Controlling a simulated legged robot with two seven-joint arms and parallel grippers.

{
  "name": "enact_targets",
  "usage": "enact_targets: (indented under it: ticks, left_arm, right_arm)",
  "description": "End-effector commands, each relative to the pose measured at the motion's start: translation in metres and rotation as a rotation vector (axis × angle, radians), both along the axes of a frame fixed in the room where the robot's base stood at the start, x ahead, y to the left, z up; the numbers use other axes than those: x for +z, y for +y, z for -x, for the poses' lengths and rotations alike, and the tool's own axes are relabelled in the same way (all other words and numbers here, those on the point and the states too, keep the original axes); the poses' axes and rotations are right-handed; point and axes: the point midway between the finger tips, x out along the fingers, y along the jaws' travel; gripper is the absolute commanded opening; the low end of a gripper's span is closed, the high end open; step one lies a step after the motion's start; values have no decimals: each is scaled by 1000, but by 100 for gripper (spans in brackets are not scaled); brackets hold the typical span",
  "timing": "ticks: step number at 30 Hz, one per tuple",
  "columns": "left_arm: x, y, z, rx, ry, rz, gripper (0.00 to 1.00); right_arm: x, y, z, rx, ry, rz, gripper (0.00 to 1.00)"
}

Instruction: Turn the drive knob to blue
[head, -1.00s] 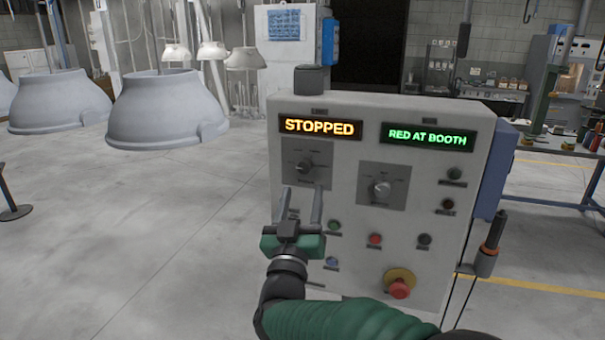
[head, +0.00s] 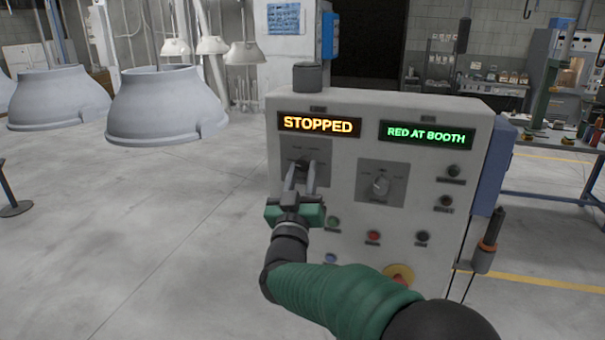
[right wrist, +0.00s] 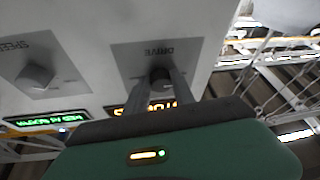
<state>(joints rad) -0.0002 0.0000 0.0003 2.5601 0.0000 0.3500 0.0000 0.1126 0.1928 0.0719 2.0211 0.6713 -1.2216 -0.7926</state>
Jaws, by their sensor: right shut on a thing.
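The grey control panel (head: 340,205) stands in front of me. Its left display reads STOPPED in amber and its right display reads RED AT BOOTH in green. My right gripper (head: 300,168) is at the upper left plate, its two fingers on either side of the drive knob, shut on it. In the right wrist view, the dark drive knob (right wrist: 160,75) shows between the fingers below the label DRIVE. The fingers hide most of the knob, so its pointing direction cannot be read. My left gripper is not in view.
The speed knob (head: 380,184) sits on the plate to the right. Small buttons and a red emergency stop (head: 399,274) on yellow are lower down, the stop partly behind my arm. Grey hoods (head: 165,105) hang at the left. A pendant (head: 489,240) hangs at the panel's right side.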

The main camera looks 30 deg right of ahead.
Motion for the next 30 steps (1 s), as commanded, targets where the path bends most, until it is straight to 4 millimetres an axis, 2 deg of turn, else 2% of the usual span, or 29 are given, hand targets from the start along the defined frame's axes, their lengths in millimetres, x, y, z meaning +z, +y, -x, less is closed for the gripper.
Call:
enact_targets:
  ticks: [14,20,30]
  left_arm:
    - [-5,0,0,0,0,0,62]
    - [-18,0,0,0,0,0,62]
    - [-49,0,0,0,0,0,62]
  right_arm:
    - [-1,2,0,4,-23,-17,0]
    - [-3,3,-1,3,-90,-74,0]
    - [-5,5,-3,3,-307,-261,0]
